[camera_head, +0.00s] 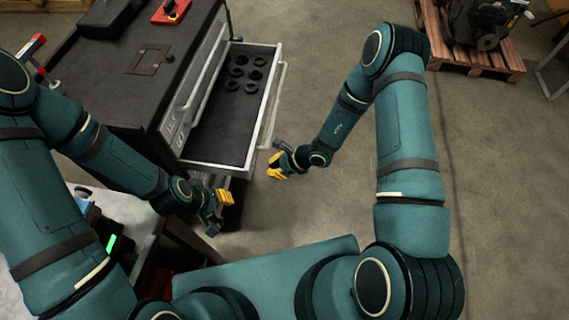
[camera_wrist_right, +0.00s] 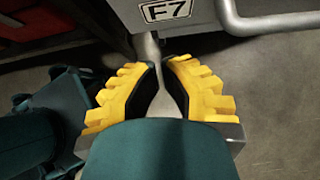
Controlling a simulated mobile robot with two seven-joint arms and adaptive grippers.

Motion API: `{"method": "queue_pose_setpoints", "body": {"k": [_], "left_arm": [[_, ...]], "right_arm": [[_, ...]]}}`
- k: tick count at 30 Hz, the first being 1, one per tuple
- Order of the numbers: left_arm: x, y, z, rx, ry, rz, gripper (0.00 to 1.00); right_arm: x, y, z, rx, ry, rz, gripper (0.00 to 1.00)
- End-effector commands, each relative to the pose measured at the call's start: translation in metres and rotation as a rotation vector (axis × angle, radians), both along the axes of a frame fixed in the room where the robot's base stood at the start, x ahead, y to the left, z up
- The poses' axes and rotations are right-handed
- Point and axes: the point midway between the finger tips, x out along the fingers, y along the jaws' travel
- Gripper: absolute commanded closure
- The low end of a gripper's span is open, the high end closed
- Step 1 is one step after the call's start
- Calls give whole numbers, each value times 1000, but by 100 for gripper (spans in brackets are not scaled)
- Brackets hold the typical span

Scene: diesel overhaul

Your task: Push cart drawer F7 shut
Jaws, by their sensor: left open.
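Drawer F7 (camera_head: 225,150) of the dark cart (camera_head: 110,80) is pulled out to the right in the head view, with several black rings (camera_head: 236,72) lying in its far part. Its grey front, with the "F7" label (camera_wrist_right: 168,12) and bar handle (camera_wrist_right: 270,22), shows at the top of the right wrist view. My right gripper (camera_head: 275,166) is just outside the drawer's near right corner, its yellow fingertips (camera_wrist_right: 158,64) close together and empty, pointing at the front below the label. Contact cannot be told. My left gripper (camera_head: 224,197) is open and empty near the drawer's near side.
A bench (camera_head: 150,235) with small items stands at lower left. An engine on a wooden pallet (camera_head: 470,45) is at upper right. The floor right of the drawer is clear.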

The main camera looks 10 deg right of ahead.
Motion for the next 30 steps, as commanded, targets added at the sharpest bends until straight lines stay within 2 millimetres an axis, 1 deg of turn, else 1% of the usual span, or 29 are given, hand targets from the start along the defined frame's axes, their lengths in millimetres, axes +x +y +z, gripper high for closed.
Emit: {"method": "queue_pose_setpoints", "body": {"k": [1, 6, 9, 14, 25, 30], "left_arm": [[0, 0, -2, 0, 1, -1, 60], [0, 0, 0, 0, 1, -1, 60], [0, 0, 0, 0, 1, -1, 60], [0, 0, 0, 0, 0, -1, 60], [0, 0, 0, 0, 1, -1, 60], [-1, 0, -6, -1, 3, -3, 60]], "right_arm": [[1, 7, -8, 2, 2, 2, 100], [11, 29, -5, 0, -1, 4, 100], [15, 36, -5, -1, -1, 1, 100], [17, 41, -5, -1, 0, 1, 100], [18, 43, -5, 0, -1, 1, 100], [21, 52, -6, 0, -1, 2, 100]]}}
